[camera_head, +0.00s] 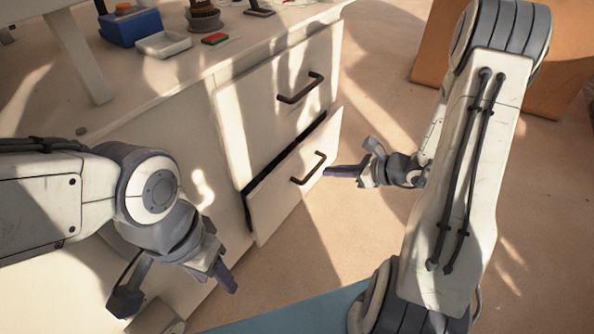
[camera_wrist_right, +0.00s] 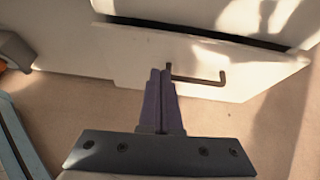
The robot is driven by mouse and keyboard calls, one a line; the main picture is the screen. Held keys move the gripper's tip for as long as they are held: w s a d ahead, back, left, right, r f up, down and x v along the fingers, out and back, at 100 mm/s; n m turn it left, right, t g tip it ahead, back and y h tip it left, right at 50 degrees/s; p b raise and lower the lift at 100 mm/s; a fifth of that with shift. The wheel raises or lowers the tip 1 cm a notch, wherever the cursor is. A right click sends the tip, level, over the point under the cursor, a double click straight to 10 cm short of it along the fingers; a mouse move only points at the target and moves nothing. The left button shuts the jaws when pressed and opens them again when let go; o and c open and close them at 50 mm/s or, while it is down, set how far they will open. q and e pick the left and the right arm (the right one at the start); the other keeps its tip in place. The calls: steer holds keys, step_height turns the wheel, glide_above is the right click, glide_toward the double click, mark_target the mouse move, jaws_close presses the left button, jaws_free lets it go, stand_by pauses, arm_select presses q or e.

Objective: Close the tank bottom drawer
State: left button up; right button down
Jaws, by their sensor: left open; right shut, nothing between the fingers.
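The bottom drawer (camera_head: 267,206) of the white cabinet stands partly open, with a dark gap along its top edge. Its dark bar handle (camera_head: 308,169) is on the front panel. In the right wrist view the drawer front (camera_wrist_right: 130,62) and its handle (camera_wrist_right: 222,79) lie just beyond my fingertips. My right gripper (camera_head: 326,171) is shut and empty, its purple fingers pointing at the drawer front close to the handle; I cannot tell whether they touch. It also shows in the right wrist view (camera_wrist_right: 160,72). My left gripper (camera_head: 232,287) is open and empty, low and in front of the cabinet.
The top drawer (camera_head: 262,100) above is closed. The counter holds a blue box (camera_head: 130,27), a white tray (camera_head: 163,44) and small items. An orange-brown box (camera_head: 430,50) stands at the back right. The floor right of the drawer is clear.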

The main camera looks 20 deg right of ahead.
steer(key=d, duration=0.1)
steer(key=b, duration=0.6)
glide_toward(289, 165)
step_height(289, 165, down, 3)
steer(key=a, duration=0.1)
steer(key=w+a, duration=0.1)
steer(key=w+a+b, duration=0.1)
steer(key=w, duration=0.1)
steer(key=shift+w+a+f+m, duration=0.1)
steer(key=shift+a+f+m, duration=0.05)
steer(key=shift+m, duration=0.25)
steer(key=shift+w+a+b, duration=0.25)
steer(key=shift+w+b, duration=0.05)
steer(key=shift+w, duration=0.05)
